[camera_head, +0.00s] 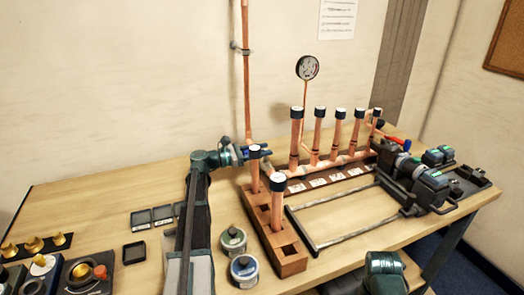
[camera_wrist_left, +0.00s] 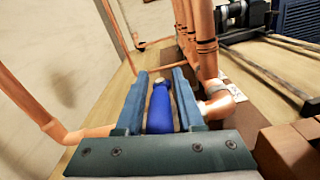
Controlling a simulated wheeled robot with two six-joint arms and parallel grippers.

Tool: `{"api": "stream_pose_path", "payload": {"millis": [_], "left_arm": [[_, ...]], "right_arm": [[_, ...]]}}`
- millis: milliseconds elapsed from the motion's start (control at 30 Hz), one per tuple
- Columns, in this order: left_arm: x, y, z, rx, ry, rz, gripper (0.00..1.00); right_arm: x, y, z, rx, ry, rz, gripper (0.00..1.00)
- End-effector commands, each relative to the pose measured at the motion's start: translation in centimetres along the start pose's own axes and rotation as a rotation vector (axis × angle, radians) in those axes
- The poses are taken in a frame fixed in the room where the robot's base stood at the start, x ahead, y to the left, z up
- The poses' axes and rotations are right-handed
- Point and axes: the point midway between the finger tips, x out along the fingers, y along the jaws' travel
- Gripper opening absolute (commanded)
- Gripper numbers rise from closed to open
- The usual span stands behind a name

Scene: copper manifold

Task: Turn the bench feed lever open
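The feed lever has a blue handle with a pale round end. In the left wrist view the blue handle (camera_wrist_left: 160,108) lies lengthwise between the two fingers of my left gripper (camera_wrist_left: 160,76). The fingers are apart, one on each side of it, with narrow gaps showing; firm contact cannot be made out. In the head view my left gripper (camera_head: 240,154) is at the left end of the copper manifold (camera_head: 330,160), beside the vertical feed pipe (camera_head: 246,90). There the lever is mostly hidden by the gripper and a capped copper tube.
A pressure gauge (camera_head: 307,67) rises behind. A red handle (camera_head: 398,141) is at the manifold's right end. A metal-railed fixture (camera_head: 335,240) lies in front.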

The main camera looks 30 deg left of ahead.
Motion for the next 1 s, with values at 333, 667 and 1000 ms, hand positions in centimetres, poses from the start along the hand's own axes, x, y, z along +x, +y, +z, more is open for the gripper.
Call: {"api": "stream_pose_path", "payload": {"millis": [333,667,1000], "left_arm": [[-0.03,0.00,0.00,0.000,0.000,0.000,0.00],[-0.04,0.00,0.00,0.000,0.000,0.000,0.00],[-0.04,0.01,-0.01,0.000,0.000,0.000,0.00]], "right_arm": [[0.00,0.00,0.00,0.000,0.000,0.000,0.00],[0.00,0.00,0.00,0.000,0.000,0.000,0.00],[0.00,0.00,0.00,0.000,0.000,0.000,0.00]]}}
